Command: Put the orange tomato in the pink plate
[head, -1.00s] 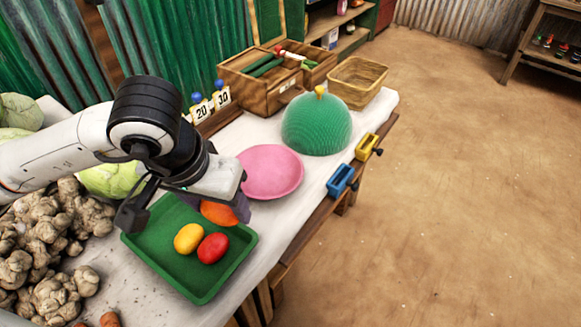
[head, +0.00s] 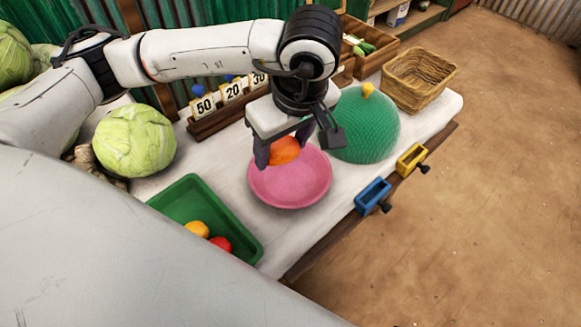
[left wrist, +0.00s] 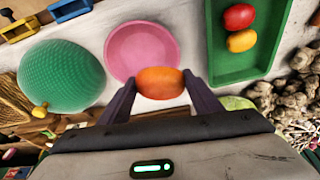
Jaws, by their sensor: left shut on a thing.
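My left gripper (head: 282,152) is shut on the orange tomato (head: 284,150). In the head view it holds the tomato over the back part of the pink plate (head: 290,190). In the left wrist view the tomato (left wrist: 160,83) sits between the two dark fingers (left wrist: 160,92), and the empty pink plate (left wrist: 140,45) shows beyond it. The tomato looks held above the plate; the exact gap is hard to tell. My right gripper is not in view.
A green tray (head: 185,196) holds a yellow (head: 198,229) and a red tomato (head: 220,243). A green dome (head: 362,130) stands right of the plate. Number cards (head: 232,89) stand behind. A cabbage (head: 134,140) is at left; blue (head: 373,194) and yellow (head: 410,160) holders line the front edge.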

